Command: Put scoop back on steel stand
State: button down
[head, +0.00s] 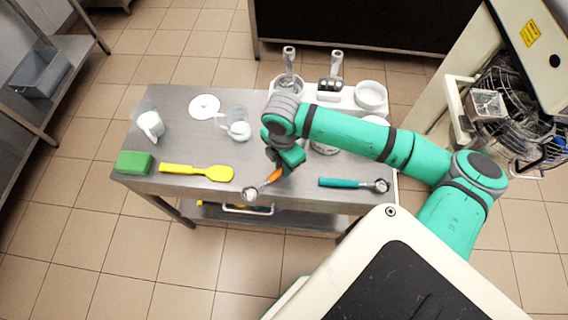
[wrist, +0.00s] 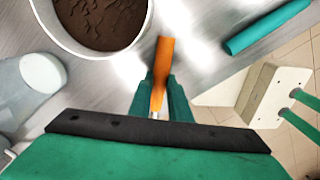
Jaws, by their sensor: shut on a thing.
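My gripper (head: 279,168) is shut on the orange handle of a scoop (head: 251,193). The scoop's round metal bowl points down and left, over the table's front edge area; I cannot tell whether it touches the table. In the wrist view, the orange handle (wrist: 162,62) stands up between the fingers (wrist: 159,98), with its bowl hidden. A second scoop with a teal handle (head: 345,183) lies on the table to the right. At the back are upright metal utensils (head: 289,62) and (head: 335,68); I cannot tell clearly which piece is the steel stand.
The steel table (head: 190,185) also carries a yellow spatula (head: 205,172), a green sponge (head: 134,163), a white jug (head: 151,124), a clear jug (head: 238,128) and a white bowl (head: 371,95). A white tub of brown contents (wrist: 52,32) is close to my gripper.

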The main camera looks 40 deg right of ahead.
jog(key=shift+s+d+f, duration=0.15)
jog(key=shift+s+d, duration=0.15)
jog(key=shift+s, duration=0.1)
jog(key=shift+a+f, duration=0.15)
jog(key=shift+f, duration=0.05)
jog(key=c, duration=1.6)
grip_release()
jog(key=shift+c, duration=0.2)
notch_tip(320, 180, up, 12)
jog(key=shift+r, duration=0.25)
jog(key=shift+w, duration=0.1)
